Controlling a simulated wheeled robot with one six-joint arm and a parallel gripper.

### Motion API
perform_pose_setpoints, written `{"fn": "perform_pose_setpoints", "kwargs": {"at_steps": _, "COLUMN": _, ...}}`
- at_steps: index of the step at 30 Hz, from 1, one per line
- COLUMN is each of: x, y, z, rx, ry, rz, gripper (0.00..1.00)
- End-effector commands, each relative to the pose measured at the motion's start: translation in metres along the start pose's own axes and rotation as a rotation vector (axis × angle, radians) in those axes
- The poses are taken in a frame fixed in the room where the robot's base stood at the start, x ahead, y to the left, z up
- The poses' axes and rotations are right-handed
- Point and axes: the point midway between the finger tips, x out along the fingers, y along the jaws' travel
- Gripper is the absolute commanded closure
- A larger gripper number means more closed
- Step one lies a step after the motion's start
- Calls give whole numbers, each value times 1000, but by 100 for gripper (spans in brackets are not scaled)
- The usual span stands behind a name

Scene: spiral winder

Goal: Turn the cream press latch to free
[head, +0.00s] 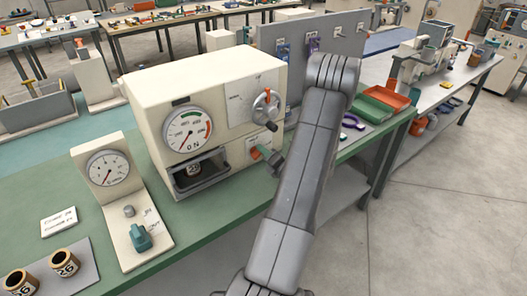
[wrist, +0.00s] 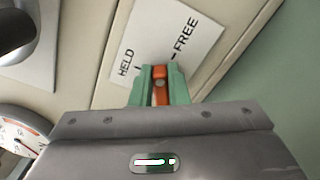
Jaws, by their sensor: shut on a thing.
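The cream press (head: 215,95) stands on the green bench, with a round dial on its front and a label plate low on its right. In the wrist view the plate (wrist: 158,35) reads HELD and FREE, with a tick mark near each word. The orange latch (wrist: 160,85) sits between the green fingertips of my gripper (wrist: 158,84), which is shut on it. The latch's tip lies between the two words, seemingly nearer HELD; its exact angle is partly hidden by the fingers. In the head view my gripper (head: 266,157) is at the press's lower right front.
A dark crank wheel (head: 264,107) with an orange part sits above the latch. A numbered spool (head: 194,169) is in the press opening. A cream gauge stand (head: 112,190) and loose spools (head: 65,262) are at left. Green and orange trays (head: 383,97) lie at right.

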Motion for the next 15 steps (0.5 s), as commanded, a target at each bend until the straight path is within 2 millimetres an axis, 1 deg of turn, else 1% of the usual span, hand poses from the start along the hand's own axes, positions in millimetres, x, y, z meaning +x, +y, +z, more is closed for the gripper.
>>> {"fn": "perform_pose_setpoints", "kwargs": {"at_steps": 6, "x": 0, "y": -4, "z": 0, "rx": 198, "ry": -1, "rz": -1, "gripper": 100}}
{"fn": "perform_pose_setpoints", "kwargs": {"at_steps": 15, "x": 0, "y": -8, "z": -1, "rx": 415, "ry": -1, "rz": -1, "gripper": 100}}
